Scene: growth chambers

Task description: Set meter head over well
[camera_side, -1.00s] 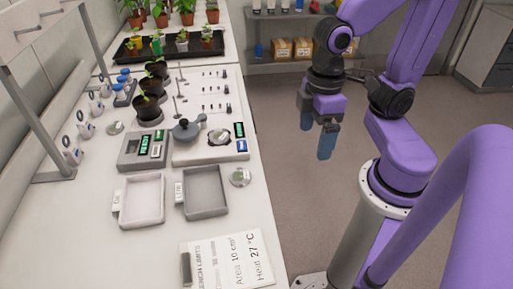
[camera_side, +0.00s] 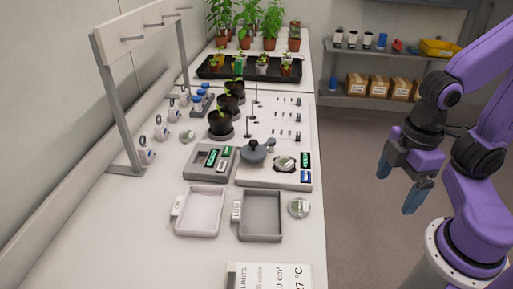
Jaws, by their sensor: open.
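A dark grey round head with a knob and a side arm, which looks like the meter head (camera_side: 255,152), sits on the left part of a pale instrument plate (camera_side: 246,178) on the bench. To its right on the same plate is a round well (camera_side: 284,163) with something green and pale in it. The head is beside the well, not over it. Small lit displays stand right of the well. My gripper (camera_side: 402,186) is open and empty, with blue fingers pointing down. It hangs over the floor, right of the bench and clear of the plate.
Two shallow trays (camera_side: 200,211) and a round dish (camera_side: 299,208) lie in front. Dark pots (camera_side: 221,125), thin upright rods and a tall rack (camera_side: 106,85) stand behind and left. Bare bench lies front left.

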